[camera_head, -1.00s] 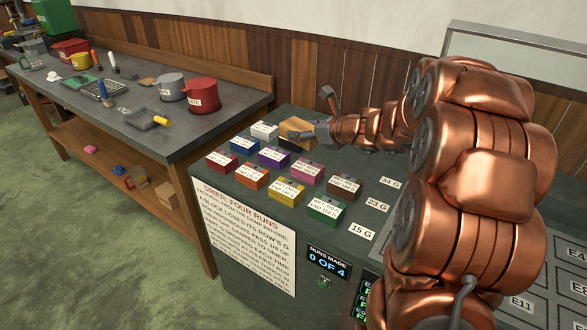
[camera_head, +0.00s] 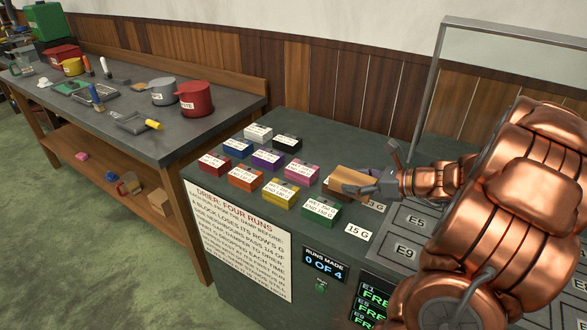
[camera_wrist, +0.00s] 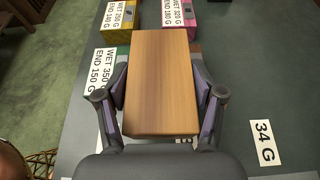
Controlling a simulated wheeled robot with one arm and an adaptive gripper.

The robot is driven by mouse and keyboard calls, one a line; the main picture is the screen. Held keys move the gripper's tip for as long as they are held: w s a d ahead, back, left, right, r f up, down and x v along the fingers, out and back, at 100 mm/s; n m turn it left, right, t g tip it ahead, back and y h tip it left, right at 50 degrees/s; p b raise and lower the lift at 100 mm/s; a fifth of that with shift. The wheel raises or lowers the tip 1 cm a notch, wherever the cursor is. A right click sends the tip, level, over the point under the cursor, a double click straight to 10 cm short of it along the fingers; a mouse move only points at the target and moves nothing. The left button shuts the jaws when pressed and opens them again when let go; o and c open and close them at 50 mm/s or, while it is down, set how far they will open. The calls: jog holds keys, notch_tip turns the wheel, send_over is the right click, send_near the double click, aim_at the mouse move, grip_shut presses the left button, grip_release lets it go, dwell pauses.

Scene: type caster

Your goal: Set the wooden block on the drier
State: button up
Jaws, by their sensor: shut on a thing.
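The wooden block (camera_head: 347,178) is plain tan-brown and oblong. My gripper (camera_head: 372,177) is shut on it and holds it over the right end of the rows of coloured blocks on the drier (camera_head: 231,272). In the wrist view the wooden block (camera_wrist: 164,80) lies between both fingers, its long side pointing away from me. The drier is a dark green cabinet with a sign, a "0 OF 4" display and a panel of E-numbered cells (camera_head: 408,250) at the right. The held block hides the spot where a brown block stood.
Labelled blocks stand close by, including green (camera_head: 320,212), pink (camera_head: 301,172) and yellow (camera_head: 280,193). A grey metal frame (camera_head: 430,90) rises at the back right. A workbench (camera_head: 200,125) with pots and tools is at the left. Bare top lies behind the blocks.

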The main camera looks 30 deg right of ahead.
aim_at(333, 170)
jog(key=w+d+p, duration=0.1)
jog(key=w, duration=0.4)
jog(key=w+d+f+p, duration=0.1)
jog(key=w, duration=0.4)
jog(key=w+d+p, duration=0.1)
jog(key=w+d, duration=0.1)
jog(key=w, duration=0.3)
jog(key=shift+w+f, duration=0.1)
jog(key=shift+f, duration=0.05)
jog(key=shift+f+p, duration=0.4)
jog(key=shift+f, duration=1.45)
jog(key=shift+f, duration=0.1)
jog(key=o, duration=1.1)
